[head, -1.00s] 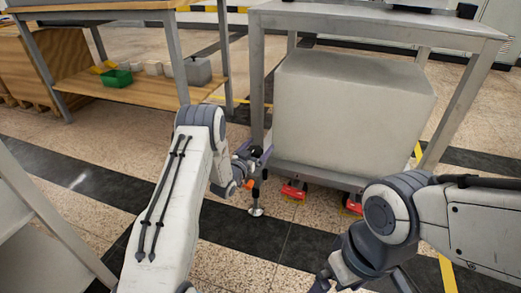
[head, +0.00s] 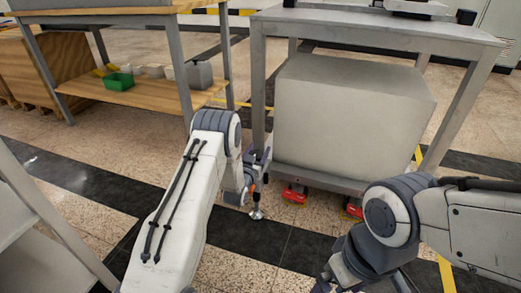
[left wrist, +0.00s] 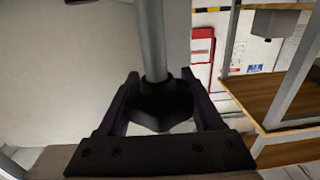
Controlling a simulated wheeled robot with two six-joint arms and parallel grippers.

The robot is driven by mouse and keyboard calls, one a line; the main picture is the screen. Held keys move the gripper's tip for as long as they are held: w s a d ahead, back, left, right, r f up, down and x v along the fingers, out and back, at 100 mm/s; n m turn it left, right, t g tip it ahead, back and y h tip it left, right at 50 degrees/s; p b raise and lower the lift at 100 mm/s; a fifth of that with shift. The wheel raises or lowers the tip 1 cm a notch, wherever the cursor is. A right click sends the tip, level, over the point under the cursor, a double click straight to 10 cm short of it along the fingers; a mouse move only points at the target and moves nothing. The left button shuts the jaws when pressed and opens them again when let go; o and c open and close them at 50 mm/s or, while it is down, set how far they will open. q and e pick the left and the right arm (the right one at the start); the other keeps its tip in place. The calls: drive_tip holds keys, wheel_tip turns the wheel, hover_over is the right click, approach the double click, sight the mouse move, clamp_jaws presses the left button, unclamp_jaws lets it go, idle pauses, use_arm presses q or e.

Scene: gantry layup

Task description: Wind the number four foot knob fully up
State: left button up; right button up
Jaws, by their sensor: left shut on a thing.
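The foot knob (left wrist: 160,104) is dark and lobed, on a round grey post, in the left wrist view. My left gripper (head: 258,160) is at the near left leg of the metal table. Its two fingers (left wrist: 160,110) are shut on the knob from both sides. In the head view the wrist and fingers largely hide the knob. A shiny round foot pad (head: 257,213) stands on the floor below it. I see no number on the foot. My right arm is at the lower right; its gripper is mostly cut off by the bottom edge, so its fingers cannot be judged.
A large grey block (head: 350,115) sits low under the metal table (head: 380,28), with red foot parts (head: 294,194) beneath it. A wooden-shelved bench (head: 140,92) with a green bin (head: 119,81) stands at left. The dark floor strip (head: 230,228) in front is clear.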

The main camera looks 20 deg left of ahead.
use_arm(q)
drive_tip(key=n+y+p, duration=0.1)
drive_tip(key=n+y, duration=0.1)
drive_tip(key=y, duration=0.2)
drive_tip(key=shift+a+n, duration=0.15)
drive_tip(key=shift+n, duration=0.15)
drive_tip(key=n+y, duration=0.1)
drive_tip(key=g+y, duration=0.1)
drive_tip(key=shift+s+a+n+y, duration=0.1)
drive_tip(key=shift+a+n+y, duration=0.1)
drive_tip(key=shift+n+y, duration=0.2)
drive_tip(key=shift+s+a+n+g+y, duration=0.1)
drive_tip(key=shift+a+n+g+y, duration=0.1)
drive_tip(key=shift+n+g+y, duration=0.6)
drive_tip(key=shift+s+a+n+g+y, duration=0.1)
drive_tip(key=shift+a+n+g+y, duration=0.1)
drive_tip(key=shift+n+g+y, duration=0.6)
drive_tip(key=shift+s+a+n+g+y, duration=0.1)
drive_tip(key=shift+a+n+g+y, duration=0.3)
drive_tip(key=shift+y, duration=0.7)
drive_tip(key=shift+d, duration=0.15)
drive_tip(key=o, duration=1.4)
drive_tip(key=shift+c, duration=0.2)
